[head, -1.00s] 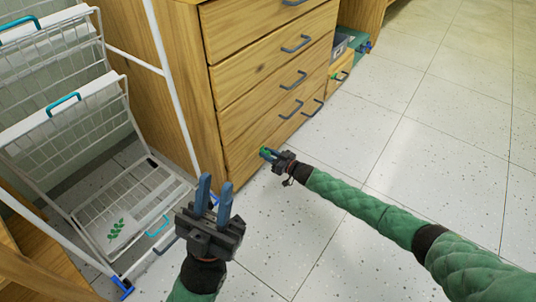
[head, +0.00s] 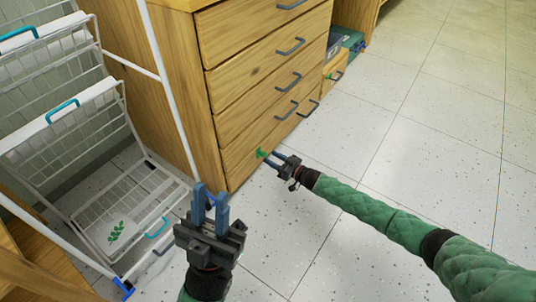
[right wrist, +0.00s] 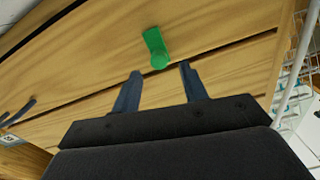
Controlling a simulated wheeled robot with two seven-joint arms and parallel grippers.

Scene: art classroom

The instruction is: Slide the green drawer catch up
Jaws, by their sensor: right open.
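The green drawer catch (head: 261,153) sits on the front of the wooden drawer unit, low and near its left corner. In the right wrist view the catch (right wrist: 156,47) lies just beyond the fingertips, in line with the gap between them, near a dark drawer seam. My right gripper (head: 275,156) is open and empty, its blue fingers pointing at the catch and apart from it. It also shows in the right wrist view (right wrist: 160,70). My left gripper (head: 210,190) is open and empty, fingers pointing up, in front of the unit's left corner.
The drawer unit (head: 248,78) has several drawers with grey handles. A white wire rack (head: 90,135) stands at the left, close to my left gripper. A small wooden box (head: 335,72) stands beyond the unit. The tiled floor (head: 410,120) at the right is clear.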

